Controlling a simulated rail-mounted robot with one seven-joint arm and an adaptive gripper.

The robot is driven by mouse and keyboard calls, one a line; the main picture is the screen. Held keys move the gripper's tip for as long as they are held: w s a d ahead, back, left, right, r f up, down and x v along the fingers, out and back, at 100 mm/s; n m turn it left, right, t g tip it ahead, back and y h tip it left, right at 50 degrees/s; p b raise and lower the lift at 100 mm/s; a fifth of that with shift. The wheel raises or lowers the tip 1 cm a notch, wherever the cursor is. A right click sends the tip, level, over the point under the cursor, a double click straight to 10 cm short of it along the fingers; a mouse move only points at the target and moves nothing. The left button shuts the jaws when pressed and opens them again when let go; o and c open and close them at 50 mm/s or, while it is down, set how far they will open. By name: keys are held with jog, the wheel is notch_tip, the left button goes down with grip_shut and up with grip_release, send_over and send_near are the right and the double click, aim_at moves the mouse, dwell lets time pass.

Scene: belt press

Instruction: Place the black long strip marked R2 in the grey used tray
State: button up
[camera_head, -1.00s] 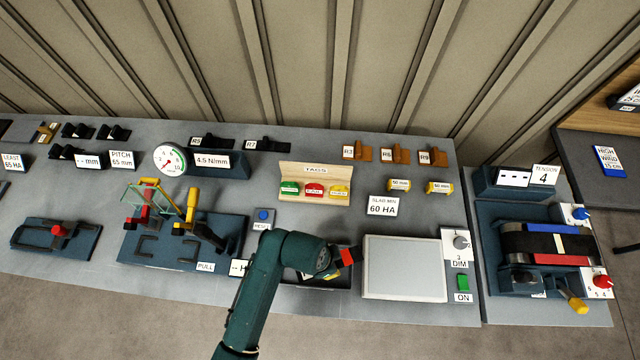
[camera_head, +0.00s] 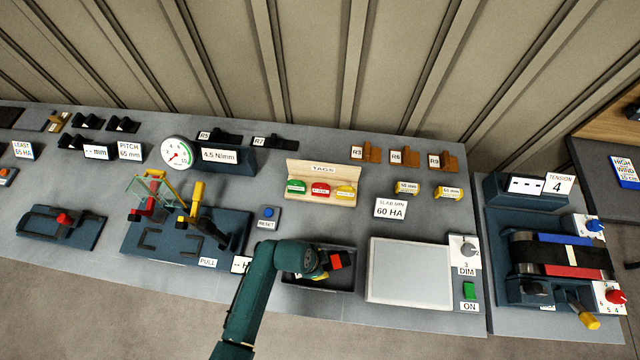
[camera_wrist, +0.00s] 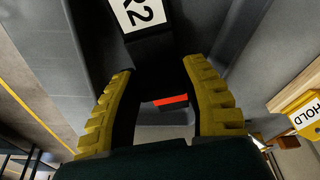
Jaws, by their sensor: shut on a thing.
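The black strip marked R2 (camera_wrist: 150,42) is between the yellow-padded fingers of my gripper (camera_wrist: 172,108) in the wrist view. Its white R2 label points toward the top of the picture. My gripper is shut on it. In the head view my gripper (camera_head: 338,262) is over a dark grey open tray (camera_head: 345,284) at the bench's front, left of the pale panel. My arm hides part of that tray and its label. The strip is hard to make out there, and I cannot tell whether it touches the tray floor. A small red patch (camera_wrist: 171,100) shows between the fingers.
The pale panel (camera_head: 410,272) with a dial and green button lies just right of the tray. The tags stand (camera_head: 320,184) is behind it. A blue reset button (camera_head: 268,216) and the pull fixture (camera_head: 180,238) are left. A HOLD sign (camera_wrist: 304,118) shows at the wrist view's right.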

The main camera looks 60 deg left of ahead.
jog(key=shift+f, duration=0.2)
jog(key=o, duration=1.2)
jog(key=shift+c, duration=0.2)
jog(key=shift+r, duration=0.15)
